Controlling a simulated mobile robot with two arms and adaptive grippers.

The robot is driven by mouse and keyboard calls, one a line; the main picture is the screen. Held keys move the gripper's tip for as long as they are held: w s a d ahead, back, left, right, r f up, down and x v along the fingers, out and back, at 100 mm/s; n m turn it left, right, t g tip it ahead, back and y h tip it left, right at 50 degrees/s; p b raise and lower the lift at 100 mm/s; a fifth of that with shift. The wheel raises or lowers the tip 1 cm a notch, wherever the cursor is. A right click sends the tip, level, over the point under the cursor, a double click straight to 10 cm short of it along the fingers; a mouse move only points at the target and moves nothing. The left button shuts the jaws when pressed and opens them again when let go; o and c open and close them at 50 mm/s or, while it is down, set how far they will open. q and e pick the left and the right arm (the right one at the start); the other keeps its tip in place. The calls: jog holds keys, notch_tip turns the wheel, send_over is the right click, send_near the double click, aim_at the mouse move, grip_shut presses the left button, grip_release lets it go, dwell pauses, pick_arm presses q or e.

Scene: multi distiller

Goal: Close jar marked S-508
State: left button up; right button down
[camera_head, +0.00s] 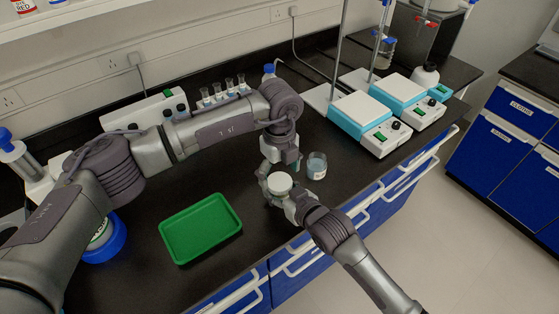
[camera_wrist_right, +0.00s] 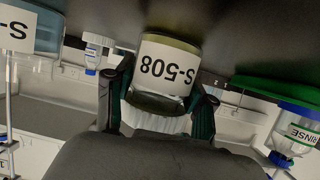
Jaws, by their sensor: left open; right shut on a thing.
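The jar marked S-508 (camera_wrist_right: 165,68) stands on the black bench and shows upside down in the right wrist view. The white lid (camera_head: 279,183) is at its mouth and also shows in the wrist view (camera_wrist_right: 158,122). I cannot tell whether it is fully seated. My right gripper (camera_head: 277,196) comes in from the lower right and is shut on the lid, with its fingers (camera_wrist_right: 160,105) on both sides. My left gripper (camera_head: 279,163) points down just behind the lid and is open; its fingertips are partly hidden. In the head view the jar's body is hidden under the lid and right gripper.
A labelled beaker of bluish liquid (camera_head: 316,166) stands close to the right of my grippers. A green tray (camera_head: 201,229) lies to the left. Stirrer hotplates (camera_head: 363,124) stand at the back right, with a tube rack (camera_head: 224,92) behind. The bench's front edge is near.

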pick_arm(q)
jog(key=shift+f, duration=1.15)
jog(key=c, duration=1.2)
jog(key=m, duration=0.3)
jog(key=shift+c, duration=0.2)
jog(key=o, duration=1.3)
jog(key=shift+r, duration=0.1)
